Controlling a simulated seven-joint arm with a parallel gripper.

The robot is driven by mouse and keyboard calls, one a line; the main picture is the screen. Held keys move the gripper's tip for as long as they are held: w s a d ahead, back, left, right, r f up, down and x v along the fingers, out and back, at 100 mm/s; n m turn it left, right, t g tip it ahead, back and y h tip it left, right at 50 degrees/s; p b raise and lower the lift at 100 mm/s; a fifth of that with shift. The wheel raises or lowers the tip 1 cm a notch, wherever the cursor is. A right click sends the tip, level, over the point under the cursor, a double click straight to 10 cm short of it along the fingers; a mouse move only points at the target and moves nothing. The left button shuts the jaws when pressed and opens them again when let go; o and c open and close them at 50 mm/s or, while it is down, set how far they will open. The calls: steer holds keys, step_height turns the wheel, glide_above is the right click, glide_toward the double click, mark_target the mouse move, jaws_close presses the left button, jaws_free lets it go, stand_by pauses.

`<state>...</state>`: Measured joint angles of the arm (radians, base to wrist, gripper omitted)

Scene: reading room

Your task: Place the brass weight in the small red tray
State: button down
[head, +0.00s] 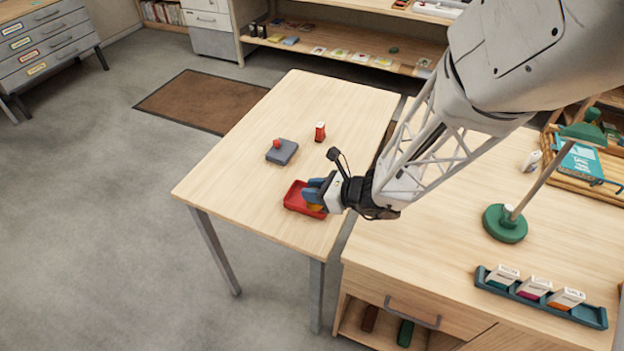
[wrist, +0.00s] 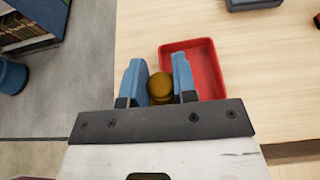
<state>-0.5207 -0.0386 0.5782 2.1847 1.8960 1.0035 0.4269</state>
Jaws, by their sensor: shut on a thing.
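The brass weight (wrist: 160,86) is a small round golden-brown piece between the two blue fingers of my gripper (wrist: 160,80). The gripper is shut on it. In the head view a sliver of the weight (head: 316,207) shows below the blue fingers of my gripper (head: 315,192). The small red tray (wrist: 204,68) is a shallow rectangle. In the wrist view the weight overlaps its near left corner. In the head view the gripper reaches over the right part of the tray (head: 296,201). I cannot tell whether the weight touches the tray floor.
A desk to the right holds a green lamp (head: 505,224) and a teal rack (head: 588,314). The table's left is clear.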

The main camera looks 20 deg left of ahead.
steer(key=shift+w+a+f, duration=0.2)
steer(key=shift+w+a, duration=1.45)
steer(key=shift+w, duration=0.1)
steer(key=shift+f, duration=1.75)
steer(key=shift+f, duration=0.2)
steer(key=c, duration=0.9)
jaws_free()
steer(key=shift+r, duration=0.15)
steer(key=shift+d+r, duration=0.1)
steer(key=shift+d, duration=0.1)
steer(key=v, duration=1.1)
steer(key=shift+d, duration=0.35)
